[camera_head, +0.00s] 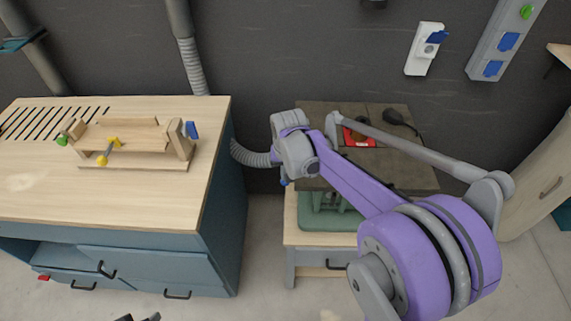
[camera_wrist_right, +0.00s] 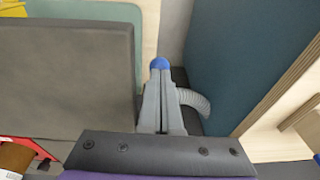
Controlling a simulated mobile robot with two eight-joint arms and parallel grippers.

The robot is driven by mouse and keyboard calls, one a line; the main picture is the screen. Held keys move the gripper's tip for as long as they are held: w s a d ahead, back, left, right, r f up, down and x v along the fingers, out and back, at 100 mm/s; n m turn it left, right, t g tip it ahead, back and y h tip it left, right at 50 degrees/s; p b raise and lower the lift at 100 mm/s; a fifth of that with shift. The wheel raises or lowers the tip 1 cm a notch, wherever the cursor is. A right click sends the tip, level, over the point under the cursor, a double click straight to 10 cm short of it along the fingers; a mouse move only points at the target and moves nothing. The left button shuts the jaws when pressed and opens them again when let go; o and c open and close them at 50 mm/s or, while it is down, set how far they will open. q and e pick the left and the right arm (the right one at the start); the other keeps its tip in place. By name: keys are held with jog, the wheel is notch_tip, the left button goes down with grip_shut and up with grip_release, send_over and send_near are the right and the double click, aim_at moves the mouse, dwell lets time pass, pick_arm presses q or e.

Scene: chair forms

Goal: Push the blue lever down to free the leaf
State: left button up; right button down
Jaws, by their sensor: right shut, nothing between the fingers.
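A small blue rounded part, which looks like the end of the blue lever (camera_wrist_right: 160,63), shows just beyond my right fingertips in the wrist view. A blue spot (camera_head: 283,182) also shows below my right wrist in the head view, at the left edge of the dark slab (camera_head: 405,165), which may be the leaf. My right gripper (camera_wrist_right: 159,76) is shut and empty, its tips against or very near the blue part; I cannot tell whether they touch. The rest of the lever is hidden. A dark piece at the bottom edge may be my left gripper (camera_head: 150,317).
A workbench (camera_head: 40,190) on the left carries a wooden jig (camera_head: 135,163) with yellow, green and blue parts. A red item (camera_head: 358,138) and a black item (camera_head: 400,120) lie on the slab. A grey hose (camera_head: 250,154) runs between bench and slab.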

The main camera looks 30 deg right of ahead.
jog(key=shift+s+a+f+t+b, duration=0.15)
jog(key=shift+s+f+t+b, duration=0.15)
jog(key=shift+s, duration=0.1)
jog(key=shift+f+t+h, duration=0.2)
jog(key=shift+t+h, duration=0.2)
pick_arm(q)
jog(key=shift+s+f+b, duration=0.3)
jog(key=shift+f+b, duration=0.1)
jog(key=shift+f, duration=0.3)
jog(key=shift+s+f+b, duration=0.25)
jog(key=shift+f+b, duration=0.15)
jog(key=shift+f, duration=0.25)
pick_arm(e)
jog(key=shift+x, duration=0.85)
jog(key=shift+s+f, duration=0.1)
jog(key=shift+r, duration=0.35)
jog(key=v, duration=0.1)
jog(key=p+v, duration=0.2)
jog(key=shift+w+d+r, duration=0.1)
jog(key=shift+w+d, duration=0.2)
jog(key=shift+d, duration=0.05)
pick_arm(q)
jog(key=r, duration=0.3)
jog(key=shift+s+a+r+p, duration=0.15)
jog(key=shift+s+a+p, duration=0.05)
jog(key=shift+p, duration=0.15)
pick_arm(e)
jog(key=s+a+r, duration=0.3)
jog(key=s+r, duration=0.4)
jog(key=shift+a, duration=0.35)
